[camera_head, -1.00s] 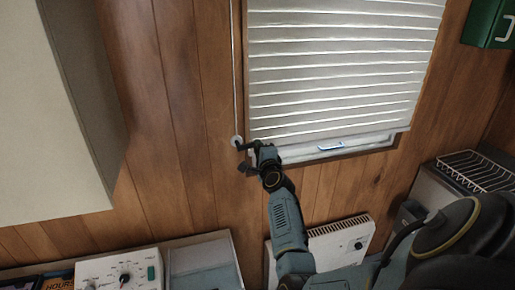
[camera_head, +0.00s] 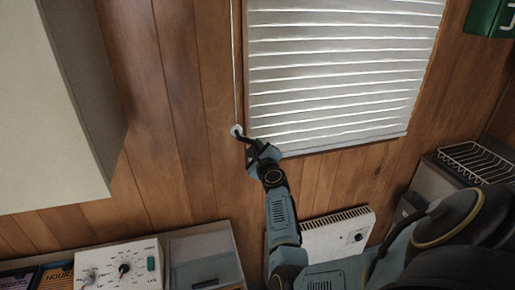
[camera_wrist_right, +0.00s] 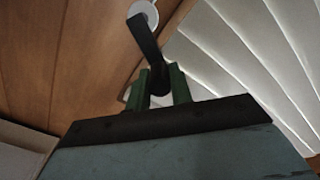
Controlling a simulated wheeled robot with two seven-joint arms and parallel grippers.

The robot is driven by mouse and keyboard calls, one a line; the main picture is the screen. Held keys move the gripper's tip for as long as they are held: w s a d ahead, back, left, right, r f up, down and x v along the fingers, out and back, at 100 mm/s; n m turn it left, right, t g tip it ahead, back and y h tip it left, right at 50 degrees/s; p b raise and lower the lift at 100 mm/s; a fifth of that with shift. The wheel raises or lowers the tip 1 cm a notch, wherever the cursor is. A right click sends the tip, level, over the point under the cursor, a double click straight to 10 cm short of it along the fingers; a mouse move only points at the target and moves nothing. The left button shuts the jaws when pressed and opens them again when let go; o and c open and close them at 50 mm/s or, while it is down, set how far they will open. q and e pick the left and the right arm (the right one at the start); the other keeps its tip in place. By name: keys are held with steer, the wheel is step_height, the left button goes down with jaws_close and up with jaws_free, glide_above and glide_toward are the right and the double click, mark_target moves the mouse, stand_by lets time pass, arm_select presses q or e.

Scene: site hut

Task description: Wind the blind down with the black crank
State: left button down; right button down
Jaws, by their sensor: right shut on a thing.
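The white slatted blind (camera_head: 335,75) hangs over the window and covers it down to the lower frame in the head view. The black crank (camera_head: 246,138) is on a round white wall mount (camera_head: 236,130) at the blind's lower left, below a thin white cord (camera_head: 234,70). My right gripper (camera_head: 258,152) is at the crank's outer end. In the right wrist view the crank's arm (camera_wrist_right: 146,42) runs from the white mount down between the green fingers of my gripper (camera_wrist_right: 160,88), which are shut on its handle. My left gripper is not in view.
A pale cabinet (camera_head: 45,120) hangs at the left. A white heater (camera_head: 340,238) is low on the wall below the window. A white control box with knobs (camera_head: 120,268) stands at lower left, and a wire rack (camera_head: 478,162) at the right.

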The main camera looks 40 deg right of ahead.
steer(key=shift+a, duration=0.1)
stand_by(0.3)
steer(key=c, duration=1.3)
jaws_free()
steer(key=shift+w, duration=0.1)
steer(key=shift+o, duration=0.2)
steer(key=shift+s+a, duration=0.25)
steer(key=shift+s, duration=0.3)
steer(key=v, duration=1.2)
steer(key=shift+p, duration=0.35)
steer(key=shift+s, duration=0.15)
